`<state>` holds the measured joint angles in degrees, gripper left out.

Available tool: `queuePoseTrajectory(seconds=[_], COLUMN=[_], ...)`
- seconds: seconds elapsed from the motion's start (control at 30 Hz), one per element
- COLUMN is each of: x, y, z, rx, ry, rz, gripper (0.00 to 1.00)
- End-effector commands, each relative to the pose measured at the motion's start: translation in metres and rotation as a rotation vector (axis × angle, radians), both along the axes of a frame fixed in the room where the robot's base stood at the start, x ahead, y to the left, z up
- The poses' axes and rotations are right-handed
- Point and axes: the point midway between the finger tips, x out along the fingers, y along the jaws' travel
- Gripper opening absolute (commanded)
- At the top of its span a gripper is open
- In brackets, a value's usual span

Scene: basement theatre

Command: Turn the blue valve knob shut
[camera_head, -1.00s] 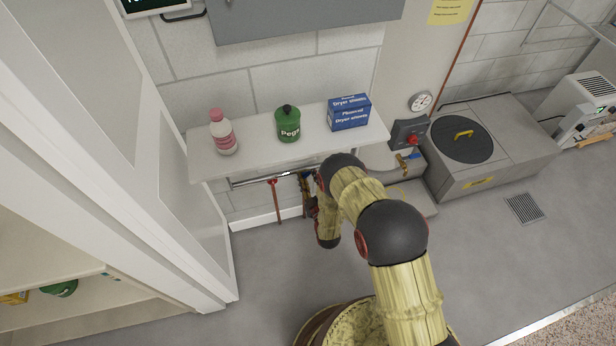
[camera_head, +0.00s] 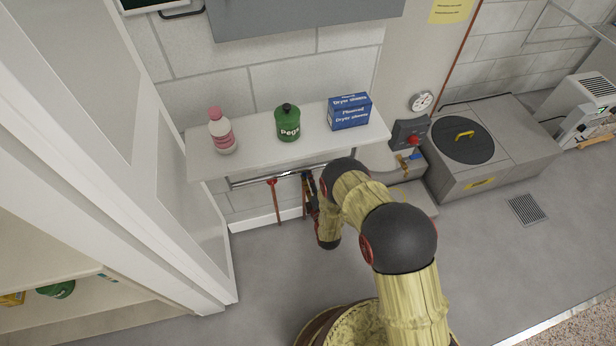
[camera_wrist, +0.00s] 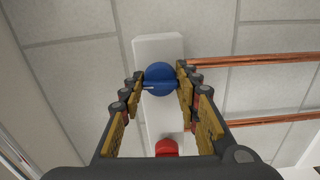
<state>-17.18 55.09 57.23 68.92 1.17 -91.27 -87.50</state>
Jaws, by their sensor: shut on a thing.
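The blue valve knob (camera_wrist: 160,79) is a round blue disc with a pale pointer mark on its left side, in the wrist view. It sits on a white wall plate (camera_wrist: 157,47). My gripper (camera_wrist: 160,86) is around the knob, with one finger on its left and one on its right, shut on it. In the head view my gripper (camera_head: 309,190) is under the shelf, partly hidden by my arm. The blue knob is hidden there.
A red knob (camera_wrist: 166,147) is below the blue one. Copper pipes (camera_wrist: 250,58) run right from the plate. Above my gripper is a white shelf (camera_head: 240,161) with a pink-capped bottle (camera_head: 222,133), a green container (camera_head: 288,124) and a blue box (camera_head: 349,112).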

Motion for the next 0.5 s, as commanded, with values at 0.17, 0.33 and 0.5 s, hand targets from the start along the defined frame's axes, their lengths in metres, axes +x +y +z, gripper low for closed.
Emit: queuePoseTrajectory(seconds=[0.17, 0.33, 0.5], x=[-0.0005, -0.0005, -0.0006], y=[0.0018, 0.0018, 0.0017], z=[-0.0009, -0.0009, -0.0010], rx=[-0.042, -0.057, -0.058], ry=[-0.010, -0.015, -0.015], rz=[0.004, 0.004, 0.004], gripper=[0.07, 0.07, 0.07])
